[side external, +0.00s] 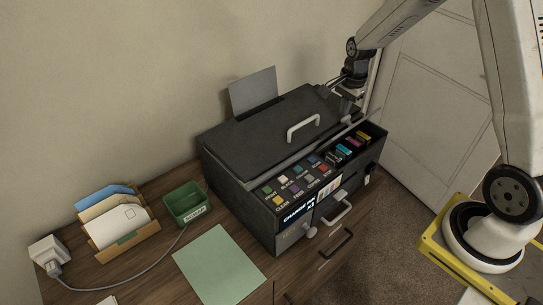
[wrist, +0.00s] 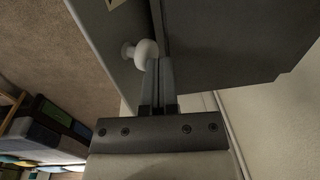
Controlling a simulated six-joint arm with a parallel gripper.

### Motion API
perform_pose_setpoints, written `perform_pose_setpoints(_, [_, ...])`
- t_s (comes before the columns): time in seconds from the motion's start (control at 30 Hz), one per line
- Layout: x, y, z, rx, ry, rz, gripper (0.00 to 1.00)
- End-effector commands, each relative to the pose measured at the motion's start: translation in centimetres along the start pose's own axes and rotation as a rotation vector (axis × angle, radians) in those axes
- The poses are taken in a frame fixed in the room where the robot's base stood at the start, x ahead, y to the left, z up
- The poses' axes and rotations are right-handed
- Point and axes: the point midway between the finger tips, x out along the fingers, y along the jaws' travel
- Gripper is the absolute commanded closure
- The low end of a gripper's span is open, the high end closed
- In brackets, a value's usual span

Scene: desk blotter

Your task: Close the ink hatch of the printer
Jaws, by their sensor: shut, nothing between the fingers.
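The black printer (side external: 270,124) stands on the desk. At the right of its front, the ink bay lies open, with coloured cartridges (side external: 343,150) showing; they also appear at the lower left of the wrist view (wrist: 52,126). In the wrist view, a white round knob (wrist: 146,50) sits on a grey panel (wrist: 108,38), which may be the raised hatch. My gripper (side external: 347,116) is at the printer's right rear, above the bay. Its fingers (wrist: 158,66) are shut and empty, their tips right beside the knob; I cannot tell whether they touch. The hatch is mostly hidden in the side view.
A white lid handle (side external: 304,128) and a grey sheet (side external: 254,94) stand up from the printer. Left on the desk are a green bin (side external: 186,204), a letter holder (side external: 118,222) and green paper (side external: 218,262). A wall and a panelled door (side external: 428,95) are close behind.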

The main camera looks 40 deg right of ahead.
Motion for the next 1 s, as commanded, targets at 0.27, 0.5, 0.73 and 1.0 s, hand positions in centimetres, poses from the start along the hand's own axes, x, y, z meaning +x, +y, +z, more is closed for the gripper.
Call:
perform_pose_setpoints(0.27, [0.0,1.8,0.0,0.001,0.0,0.002,1.0])
perform_pose_setpoints(0.5, [0.1,3.3,0.0,0.004,0.0,-0.113,1.0])
perform_pose_setpoints(0.73, [0.6,4.6,0.0,0.001,0.0,-0.135,1.0])
perform_pose_setpoints(1.0, [1.7,6.8,0.0,0.002,0.0,-0.134,1.0])
